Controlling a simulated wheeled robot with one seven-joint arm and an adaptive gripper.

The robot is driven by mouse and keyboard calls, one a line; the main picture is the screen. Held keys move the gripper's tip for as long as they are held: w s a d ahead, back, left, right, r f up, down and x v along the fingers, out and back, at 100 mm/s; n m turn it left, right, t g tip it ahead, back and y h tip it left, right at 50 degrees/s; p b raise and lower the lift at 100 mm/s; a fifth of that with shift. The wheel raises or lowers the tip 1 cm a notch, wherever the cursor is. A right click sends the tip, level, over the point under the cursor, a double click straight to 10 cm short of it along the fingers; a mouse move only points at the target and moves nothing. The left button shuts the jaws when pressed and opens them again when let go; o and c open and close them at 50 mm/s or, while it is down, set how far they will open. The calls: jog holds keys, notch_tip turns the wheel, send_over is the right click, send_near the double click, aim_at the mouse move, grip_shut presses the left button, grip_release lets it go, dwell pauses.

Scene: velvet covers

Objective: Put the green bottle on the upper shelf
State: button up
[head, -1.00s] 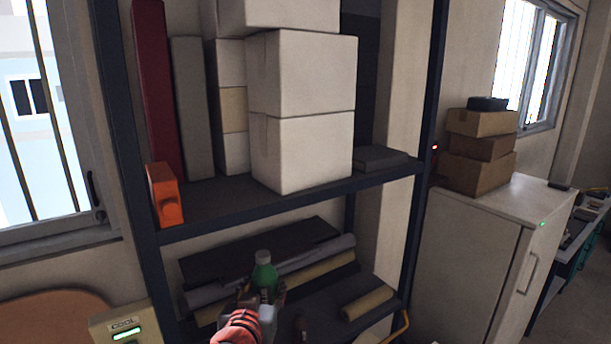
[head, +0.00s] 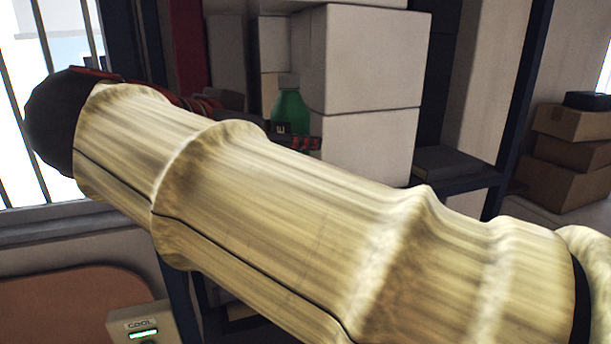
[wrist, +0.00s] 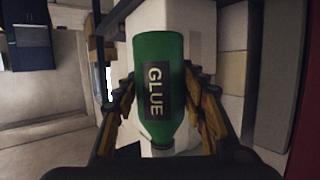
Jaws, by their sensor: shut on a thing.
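The green bottle (head: 290,108) is upright in the head view, in front of the white boxes on the upper shelf (head: 468,187). My gripper (head: 284,130) is shut on it. My arm hides most of the upper shelf's board and front edge in the head view. I cannot tell whether the bottle's base touches the shelf.
White boxes (head: 372,70) stand stacked close behind and right of the bottle. A dark flat item (head: 452,162) lies on the shelf's right part, beside a dark upright post (head: 520,105). Brown boxes (head: 568,150) are stacked farther right.

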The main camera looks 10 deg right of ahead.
jog(key=w+f, duration=0.2)
jog(key=w, duration=0.1)
jog(key=w+d+f+p, duration=0.1)
jog(key=w+f, duration=0.2)
jog(key=w, duration=0.1)
jog(key=w+d+f, duration=0.1)
jog(key=w+f, duration=0.2)
jog(key=w, duration=0.1)
jog(key=shift+f+p, duration=0.2)
jog(key=shift+p, duration=0.15)
jog(key=shift+w+f+p, duration=0.2)
jog(key=shift+f+p, duration=0.15)
jog(key=shift+f, duration=1.35)
jog(key=shift+f, duration=0.2)
jog(key=o, duration=1.2)
jog(key=shift+d, duration=0.1)
